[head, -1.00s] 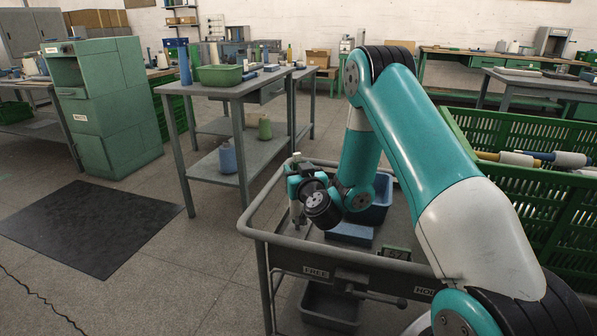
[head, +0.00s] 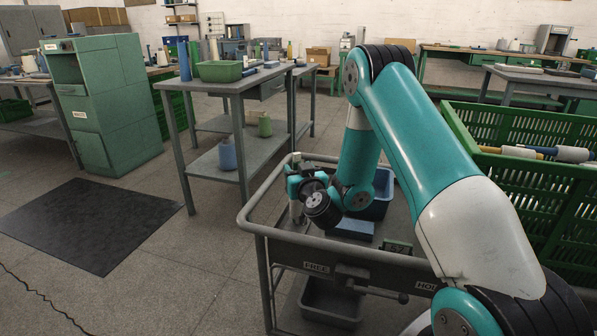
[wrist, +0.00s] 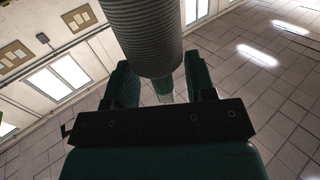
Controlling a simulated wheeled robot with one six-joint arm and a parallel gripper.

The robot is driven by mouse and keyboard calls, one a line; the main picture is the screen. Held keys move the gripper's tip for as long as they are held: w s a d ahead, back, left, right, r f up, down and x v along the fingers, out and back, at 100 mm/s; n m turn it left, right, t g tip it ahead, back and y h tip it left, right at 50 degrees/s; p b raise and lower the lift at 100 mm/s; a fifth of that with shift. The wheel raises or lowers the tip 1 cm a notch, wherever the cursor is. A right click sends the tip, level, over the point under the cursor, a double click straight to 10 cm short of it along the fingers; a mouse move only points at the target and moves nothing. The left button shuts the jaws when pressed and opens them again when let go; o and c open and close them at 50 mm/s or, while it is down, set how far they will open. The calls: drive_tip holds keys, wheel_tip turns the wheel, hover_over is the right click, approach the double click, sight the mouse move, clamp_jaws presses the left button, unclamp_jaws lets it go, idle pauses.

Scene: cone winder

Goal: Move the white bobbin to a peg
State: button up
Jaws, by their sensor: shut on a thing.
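My gripper (head: 295,186) is at the left end of the grey cart, above or inside its rim; the exact height is unclear. It is shut on a bobbin, whose pale ends show above and below the fingers in the head view, so it looks roughly upright. In the wrist view the bobbin (wrist: 150,38) is a ribbed cylinder, grey in shade, with a narrower end between the two green fingers (wrist: 162,80). I take it to be the white bobbin. I cannot make out a clearly empty peg in either view.
The grey cart (head: 262,232) has FREE and HOLD labels and holds blue bins (head: 350,229). A green crate (head: 470,125) with bobbins stands at right. Open floor and a black mat (head: 85,222) lie left.

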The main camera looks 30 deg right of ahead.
drive_tip(key=shift+f+b, duration=0.4)
drive_tip(key=shift+f, duration=0.15)
drive_tip(key=o, duration=0.9)
